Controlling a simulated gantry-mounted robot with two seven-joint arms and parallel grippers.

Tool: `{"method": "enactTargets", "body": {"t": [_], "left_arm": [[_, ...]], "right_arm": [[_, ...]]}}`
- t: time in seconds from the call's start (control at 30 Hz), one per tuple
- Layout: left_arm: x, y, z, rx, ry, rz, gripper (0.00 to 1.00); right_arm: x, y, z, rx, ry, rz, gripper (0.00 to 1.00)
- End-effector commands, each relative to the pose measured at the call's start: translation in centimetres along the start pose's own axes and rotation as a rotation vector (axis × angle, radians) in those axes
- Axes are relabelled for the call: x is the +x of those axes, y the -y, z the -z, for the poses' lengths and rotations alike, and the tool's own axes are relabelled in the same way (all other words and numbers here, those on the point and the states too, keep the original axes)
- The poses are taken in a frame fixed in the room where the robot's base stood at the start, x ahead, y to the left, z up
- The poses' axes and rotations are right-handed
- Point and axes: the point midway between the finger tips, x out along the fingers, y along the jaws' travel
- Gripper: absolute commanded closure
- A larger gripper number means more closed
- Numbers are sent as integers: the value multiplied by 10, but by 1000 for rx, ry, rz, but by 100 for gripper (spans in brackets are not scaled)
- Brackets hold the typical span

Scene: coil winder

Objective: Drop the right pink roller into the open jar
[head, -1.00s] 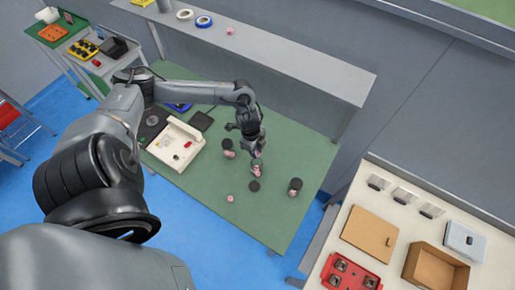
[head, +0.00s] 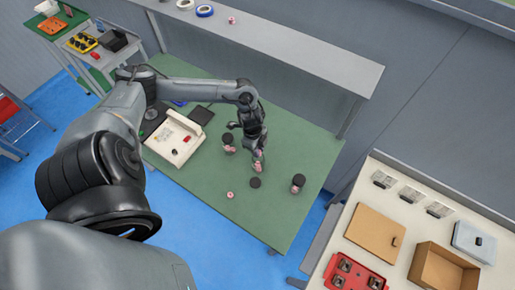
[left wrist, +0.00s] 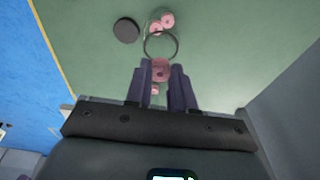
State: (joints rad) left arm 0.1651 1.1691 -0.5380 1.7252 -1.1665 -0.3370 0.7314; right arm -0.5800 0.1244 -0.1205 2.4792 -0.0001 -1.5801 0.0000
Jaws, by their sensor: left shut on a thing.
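My left gripper (head: 259,152) is shut on a pink roller (left wrist: 160,70), seen between the fingertips in the left wrist view (left wrist: 160,82). The clear open jar (left wrist: 160,45) is just beyond the fingertips, with pink rollers (left wrist: 162,22) inside it. In the wrist view the held roller overlaps the near side of the jar's rim; I cannot tell its height above it. In the head view the gripper partly hides the jar (head: 258,168). Another pink roller (head: 230,195) lies on the green table. My right gripper is not in view.
A black lid (head: 255,183) lies on the green table (head: 200,190) beside the jar. Black-lidded jars stand at the left (head: 228,139) and right (head: 298,181). A white tray-like machine (head: 173,140) is at the left. A grey shelf (head: 300,62) runs along the back.

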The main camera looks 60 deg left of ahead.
Motion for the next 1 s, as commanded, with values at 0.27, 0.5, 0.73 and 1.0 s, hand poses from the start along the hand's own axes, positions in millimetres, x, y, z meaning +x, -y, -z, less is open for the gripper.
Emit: {"method": "enactTargets", "body": {"t": [0.27, 0.5, 0.73, 1.0], "left_arm": [[2, 0, 0, 0, 0, 0, 100], [9, 0, -1, 0, 0, -1, 100], [16, 0, -2, 0, 0, -1, 100], [24, 0, -4, 0, 0, 0, 100]], "right_arm": [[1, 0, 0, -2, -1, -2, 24], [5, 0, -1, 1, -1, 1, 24], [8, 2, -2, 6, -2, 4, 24], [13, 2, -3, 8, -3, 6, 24]]}}
